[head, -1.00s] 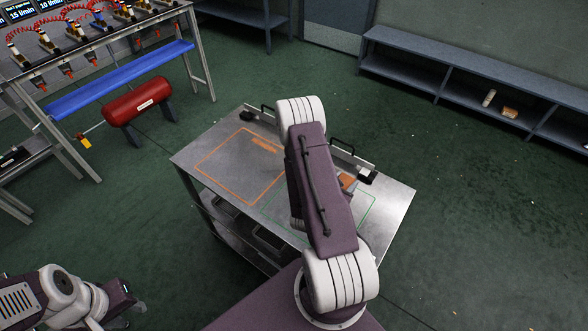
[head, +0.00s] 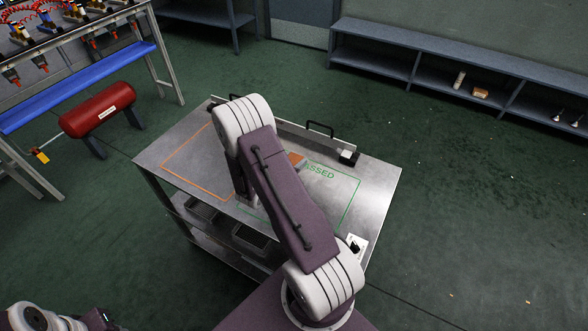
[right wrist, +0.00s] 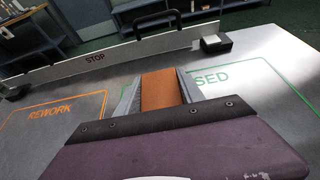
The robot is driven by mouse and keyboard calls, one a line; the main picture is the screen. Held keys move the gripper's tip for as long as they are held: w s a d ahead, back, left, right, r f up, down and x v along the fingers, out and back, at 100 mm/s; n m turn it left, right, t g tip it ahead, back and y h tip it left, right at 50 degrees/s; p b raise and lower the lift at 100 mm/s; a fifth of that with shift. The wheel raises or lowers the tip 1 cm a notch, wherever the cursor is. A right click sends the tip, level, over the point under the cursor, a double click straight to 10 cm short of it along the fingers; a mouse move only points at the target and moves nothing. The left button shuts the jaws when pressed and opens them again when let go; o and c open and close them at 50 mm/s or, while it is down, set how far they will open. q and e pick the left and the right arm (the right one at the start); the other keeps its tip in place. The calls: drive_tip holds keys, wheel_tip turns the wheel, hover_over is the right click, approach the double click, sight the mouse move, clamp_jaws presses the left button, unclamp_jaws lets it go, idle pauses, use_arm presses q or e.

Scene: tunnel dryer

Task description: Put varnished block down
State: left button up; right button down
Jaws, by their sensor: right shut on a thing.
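The varnished block (right wrist: 160,90) is orange-brown and sits between the two grey fingers of my right gripper (right wrist: 160,88), which is shut on it. In the head view a small part of the block (head: 297,160) shows beside my right arm, near the back left of the green outline. The green outline (head: 351,203) has lettering ending in "SSED"; the rest is covered. The orange outline (head: 181,150), marked REWORK in the wrist view (right wrist: 50,112), lies to the left. I cannot tell whether the block touches the metal table (head: 382,180). My left arm is at the bottom left, its gripper unseen.
A white card with a black part (head: 357,246) lies at the front right.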

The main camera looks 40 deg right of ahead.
wheel_tip(320, 180, down, 4)
drive_tip(key=shift+f+b, duration=0.1)
drive_tip(key=shift+b, duration=0.2)
